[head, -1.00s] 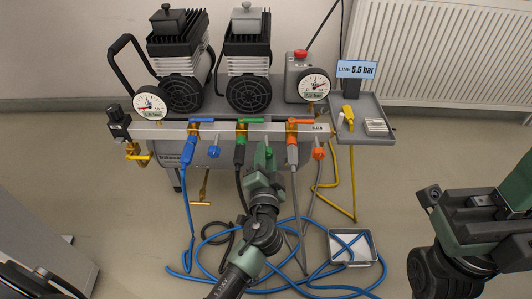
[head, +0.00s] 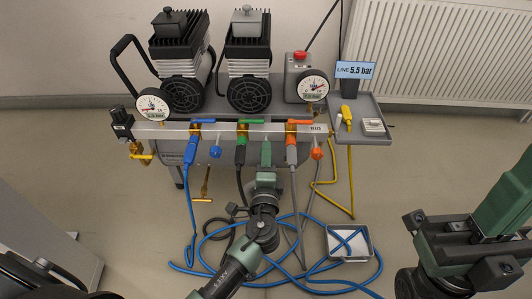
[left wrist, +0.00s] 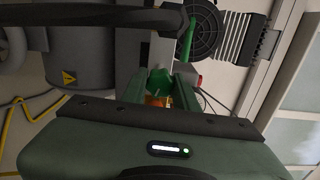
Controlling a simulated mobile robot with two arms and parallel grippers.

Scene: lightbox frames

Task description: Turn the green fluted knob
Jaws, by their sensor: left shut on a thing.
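The green fluted knob (left wrist: 159,81) shows in the left wrist view between the two fingers of my left gripper (left wrist: 160,88), which is shut on it. In the head view my left gripper (head: 266,151) reaches up to the front of the manifold bar, just right of the green-handled valve (head: 242,128); there it hides the knob. Blue (head: 215,152) and orange (head: 317,152) knobs sit to either side on the same bar.
Two gauges (head: 152,107) (head: 313,88) and a side shelf (head: 378,106) flank the compressor.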

